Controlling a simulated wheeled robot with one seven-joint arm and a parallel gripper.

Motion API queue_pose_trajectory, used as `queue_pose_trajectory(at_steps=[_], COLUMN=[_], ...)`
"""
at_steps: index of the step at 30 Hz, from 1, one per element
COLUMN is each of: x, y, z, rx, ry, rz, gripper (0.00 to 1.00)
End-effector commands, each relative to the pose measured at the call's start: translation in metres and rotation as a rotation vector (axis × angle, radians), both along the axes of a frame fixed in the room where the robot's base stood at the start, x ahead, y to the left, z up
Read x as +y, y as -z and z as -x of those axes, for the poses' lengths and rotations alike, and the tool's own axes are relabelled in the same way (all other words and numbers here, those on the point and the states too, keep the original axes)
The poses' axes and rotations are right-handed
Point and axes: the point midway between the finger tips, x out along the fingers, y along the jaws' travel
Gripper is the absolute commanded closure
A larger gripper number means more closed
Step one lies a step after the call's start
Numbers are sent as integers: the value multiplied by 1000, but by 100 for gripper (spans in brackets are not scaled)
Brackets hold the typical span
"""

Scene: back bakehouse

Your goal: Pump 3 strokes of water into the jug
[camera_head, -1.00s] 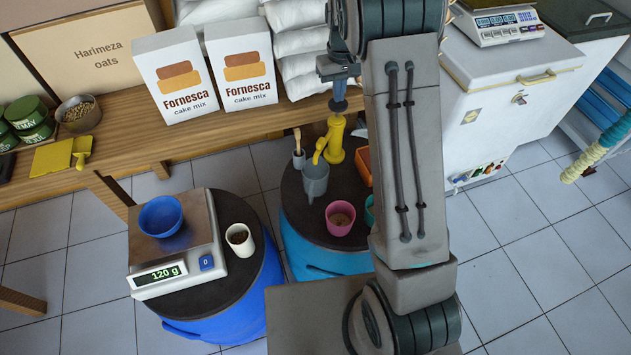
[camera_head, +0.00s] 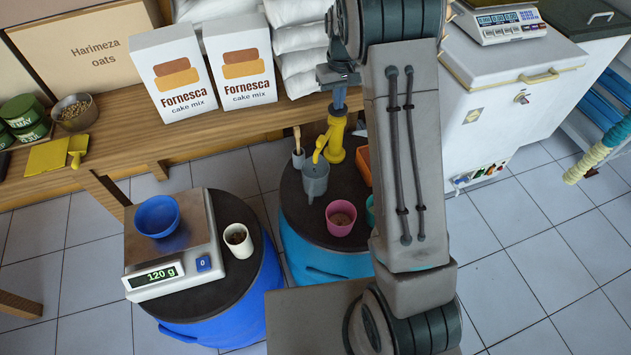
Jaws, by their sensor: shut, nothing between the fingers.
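The yellow pump (camera_head: 336,148) stands upright at the back of a dark-topped blue drum, its spout pointing to the front left. The grey jug (camera_head: 314,182) stands right below the spout; the water level inside it cannot be made out. My gripper (camera_head: 340,107) is shut and empty, pointing down, with its fingertips at the top of the pump. They look to touch the pump's head, but contact is hard to tell at this size.
A scale (camera_head: 155,282) with a blue bowl (camera_head: 158,216) and a white cup (camera_head: 238,240) stand on the left drum. A shelf (camera_head: 225,125) runs behind.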

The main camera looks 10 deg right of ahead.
Motion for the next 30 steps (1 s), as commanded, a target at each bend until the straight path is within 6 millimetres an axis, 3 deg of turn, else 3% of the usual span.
queue_pose_trajectory(at_steps=[3,13,30], x=[0,0,0], y=[7,3,-31], z=[1,1,1], rx=[3,3,2], ry=[0,1,2], rz=[1,0,-1], gripper=[100,100,100])
